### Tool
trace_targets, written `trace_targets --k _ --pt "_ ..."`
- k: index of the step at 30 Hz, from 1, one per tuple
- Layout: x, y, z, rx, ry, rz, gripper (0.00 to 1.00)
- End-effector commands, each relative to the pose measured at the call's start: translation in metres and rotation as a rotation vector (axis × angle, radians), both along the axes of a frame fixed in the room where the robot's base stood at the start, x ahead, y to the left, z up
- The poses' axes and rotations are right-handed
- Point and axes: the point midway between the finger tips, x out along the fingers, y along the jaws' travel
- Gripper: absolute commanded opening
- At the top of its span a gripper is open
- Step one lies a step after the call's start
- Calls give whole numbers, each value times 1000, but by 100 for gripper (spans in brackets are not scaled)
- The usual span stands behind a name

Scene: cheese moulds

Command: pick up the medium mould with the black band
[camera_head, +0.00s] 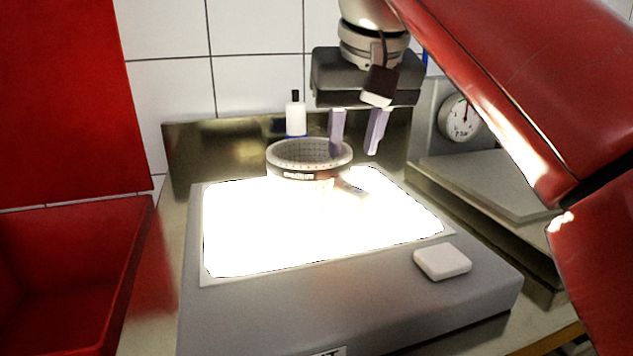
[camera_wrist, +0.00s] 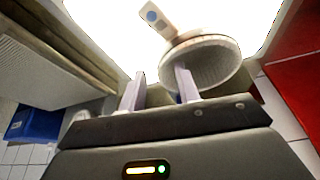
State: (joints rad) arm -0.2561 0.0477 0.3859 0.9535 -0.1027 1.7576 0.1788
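A round, perforated, open-topped mould (camera_head: 309,174) stands upright at the back of the bright light panel. A darker band with a small pale label runs around its side; glare washes out its lower part, so I cannot tell if the band is black. My gripper (camera_head: 356,150) is open and empty, pointing down at the mould's right side. Its left finger overlaps the mould's right rim in the head view; I cannot tell whether it touches. In the wrist view the mould (camera_wrist: 222,66) lies behind and beside the right finger of my gripper (camera_wrist: 158,82).
The glowing light panel (camera_head: 320,235) fills the grey box's top. A small pale item with a blue dot (camera_wrist: 155,17) lies close to the mould. A white block (camera_head: 442,261) sits front right, a white bottle (camera_head: 296,115) behind, a dial scale (camera_head: 462,117) right, a red bin (camera_head: 70,270) left.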

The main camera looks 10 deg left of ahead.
Motion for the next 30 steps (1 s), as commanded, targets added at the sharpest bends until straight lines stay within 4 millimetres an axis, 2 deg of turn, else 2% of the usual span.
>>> trace_targets --k 1,7,15,22,23,30 --pt "2 1 -9 -1 2 -1 32" --pt "11 3 -24 0 2 -1 32" --pt "27 9 -58 0 2 -1 32" --pt "29 9 -59 0 1 -1 32" --pt "29 9 -59 0 1 -1 31" --pt "29 9 -59 0 1 -1 0"
